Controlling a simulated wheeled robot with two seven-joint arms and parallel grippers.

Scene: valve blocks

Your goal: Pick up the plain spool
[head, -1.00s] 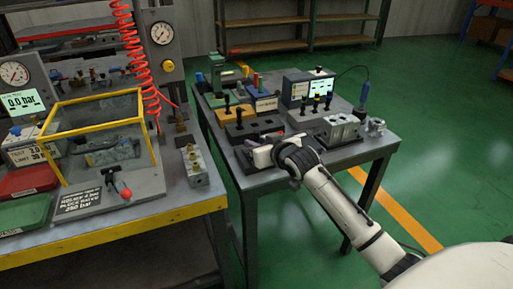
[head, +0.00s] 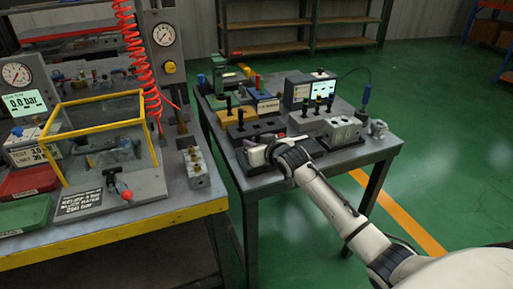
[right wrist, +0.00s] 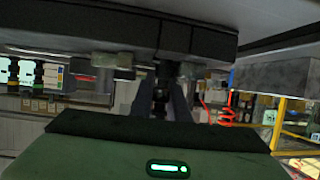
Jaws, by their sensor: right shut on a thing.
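My right gripper (head: 256,155) is low over the near left part of the dark table (head: 265,187), beside the grey and black blocks. It is shut on a small part that is mostly hidden by the fingers and wrist. In the right wrist view the dark fingers (right wrist: 160,102) close together under a dark block edge, with a small dark part (right wrist: 164,72) between them. I cannot make out whether this is the plain spool. Black-topped spools (head: 240,119) stand upright in a block just behind the gripper. My left gripper is not in view.
A grey valve block (head: 342,130) stands right of my gripper, with a display box (head: 309,90) behind. The left bench (head: 130,229) holds a yellow-framed clear guard (head: 104,122), a red coiled hose (head: 146,75) and a brass-fitted block (head: 196,167). Green floor is clear on the right.

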